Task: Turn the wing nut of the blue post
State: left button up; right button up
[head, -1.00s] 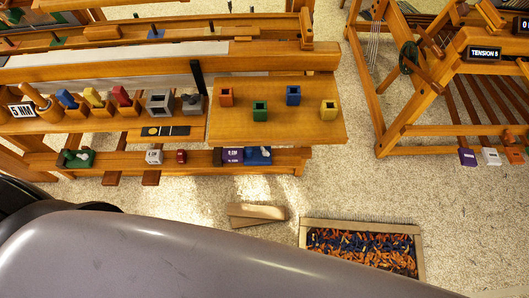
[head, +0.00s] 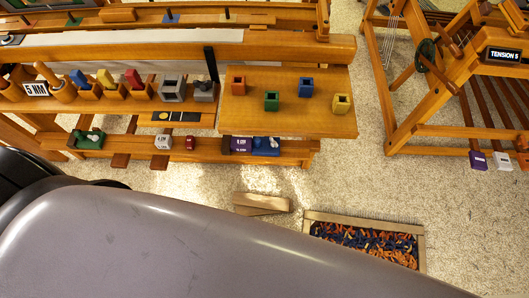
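A small blue base with a thin upright post (head: 170,18) stands on the back wooden beam of the loom, at the top left of the head view. It is too small to make out a wing nut on it. A blue open square cup (head: 306,88) sits on the wooden shelf at the centre right. A blue piece (head: 265,147) with a pale part on it sits on the lower rail, beside a purple block. Neither of my grippers is in view; a large grey part of my own body fills the lower left.
The shelf (head: 330,118) also holds orange, green and yellow cups. Coloured handles and grey blocks (head: 172,88) line the rail at left. A wooden wedge (head: 262,203) and a tray of coloured bits (head: 419,262) lie on the carpet. Another loom (head: 440,130) stands right.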

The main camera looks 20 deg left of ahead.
aim_at(273, 143)
jog(key=l+u, duration=0.1)
jog(key=l, duration=1.2)
